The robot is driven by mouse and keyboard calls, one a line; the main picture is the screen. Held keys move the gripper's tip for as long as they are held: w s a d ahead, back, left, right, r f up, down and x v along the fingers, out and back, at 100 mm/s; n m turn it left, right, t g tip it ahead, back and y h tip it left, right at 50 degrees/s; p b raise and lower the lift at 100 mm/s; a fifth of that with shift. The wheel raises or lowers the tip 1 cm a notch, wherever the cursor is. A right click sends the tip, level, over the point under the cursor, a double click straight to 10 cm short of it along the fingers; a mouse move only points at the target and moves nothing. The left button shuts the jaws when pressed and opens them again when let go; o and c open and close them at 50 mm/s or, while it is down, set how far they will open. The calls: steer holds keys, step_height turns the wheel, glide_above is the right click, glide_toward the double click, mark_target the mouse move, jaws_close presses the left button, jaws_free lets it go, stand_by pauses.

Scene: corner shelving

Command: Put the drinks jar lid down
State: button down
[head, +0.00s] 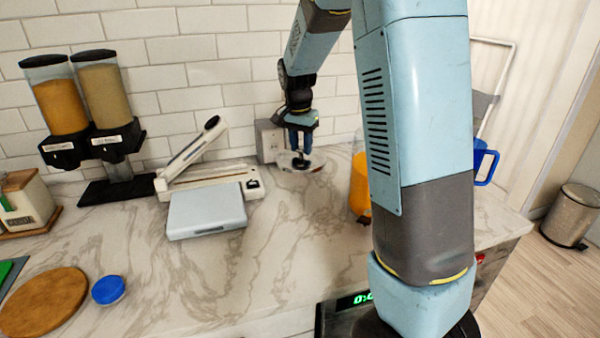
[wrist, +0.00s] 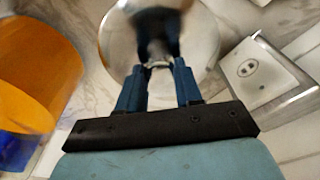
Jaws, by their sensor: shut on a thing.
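The drinks jar lid (head: 314,165) is a round, shiny, silvery disc with a dark knob in its middle. In the head view it is at the back of the counter, close to the tiled wall. My gripper (head: 301,153) points down over it and is shut on its knob. In the wrist view the lid (wrist: 118,38) is ahead of my gripper (wrist: 158,66), with its middle partly dark and blurred. I cannot tell whether it touches the counter. The orange drinks jar (head: 359,187) stands to the right, partly hidden by my arm.
A grey socket box (head: 268,141) is on the wall just left of the lid; it also shows in the wrist view (wrist: 255,72). A white slicer-like device (head: 207,212) is further left. A blue jug (head: 485,163) is at right. Marble counter (head: 290,235) is clear in front.

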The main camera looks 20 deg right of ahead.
mark_target(301, 157)
steer(key=shift+f, duration=3.45)
steer(key=c, duration=0.8)
jaws_free()
steer(key=shift+f, duration=0.1)
steer(key=shift+o, duration=0.2)
